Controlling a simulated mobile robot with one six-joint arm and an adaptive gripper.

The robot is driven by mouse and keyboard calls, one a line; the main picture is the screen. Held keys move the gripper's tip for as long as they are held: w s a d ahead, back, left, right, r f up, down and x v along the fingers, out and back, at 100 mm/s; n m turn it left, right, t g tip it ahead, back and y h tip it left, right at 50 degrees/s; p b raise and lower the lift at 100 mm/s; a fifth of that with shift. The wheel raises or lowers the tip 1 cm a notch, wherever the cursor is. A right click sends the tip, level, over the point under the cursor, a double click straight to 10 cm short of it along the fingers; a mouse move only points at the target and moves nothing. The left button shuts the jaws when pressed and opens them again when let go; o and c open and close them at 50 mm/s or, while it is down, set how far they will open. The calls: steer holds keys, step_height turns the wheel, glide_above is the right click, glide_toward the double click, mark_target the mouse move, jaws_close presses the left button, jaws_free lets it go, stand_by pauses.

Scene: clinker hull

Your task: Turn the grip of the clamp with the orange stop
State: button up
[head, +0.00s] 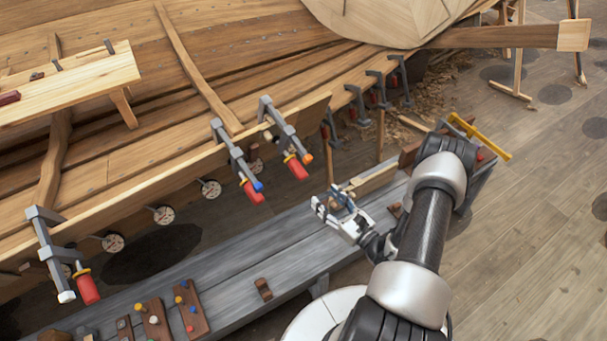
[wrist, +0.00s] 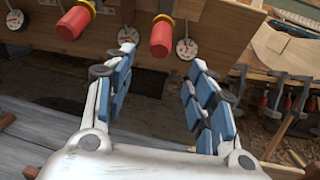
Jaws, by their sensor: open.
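The clamp with the orange stop (head: 280,120) is fixed on the hull's plank edge, the right one of a close pair. Its red grip (head: 297,168) hangs below the plank, beside the small orange stop (head: 307,158). My gripper (head: 335,202) is open and empty, below and to the right of that grip, apart from it. In the wrist view two red grips show beyond my open fingers (wrist: 160,60). The right one (wrist: 162,37), with a yellow collar, appears to be this clamp's; its orange stop is not visible there.
A clamp with a blue stop (head: 232,155) stands close on the left, and one with a white stop (head: 45,240) farther left. Round dials (head: 211,188) hang along the plank. A grey bench (head: 225,275) lies below. More clamps (head: 378,88) stand at the right.

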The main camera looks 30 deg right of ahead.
mark_target(306, 178)
steer(key=w, duration=0.4)
steer(key=w+a+b, duration=0.1)
steer(key=w, duration=0.3)
steer(key=w+a, duration=0.1)
steer(key=w, duration=0.3)
steer(key=shift+w+a+b, duration=0.1)
steer(key=shift+w+b, duration=0.25)
steer(key=shift+b, duration=0.05)
steer(key=shift+c, duration=0.3)
steer(key=c, duration=1)
steer(key=shift+m+y, duration=0.3)
steer(key=shift+f+m+y+b, duration=0.1)
steer(key=shift+m+y+b, duration=0.8)
steer(key=shift+m+b, duration=0.3)
steer(key=shift+m+y+b, duration=1.1)
steer(key=shift+m+b, duration=0.05)
steer(key=shift+m, duration=0.05)
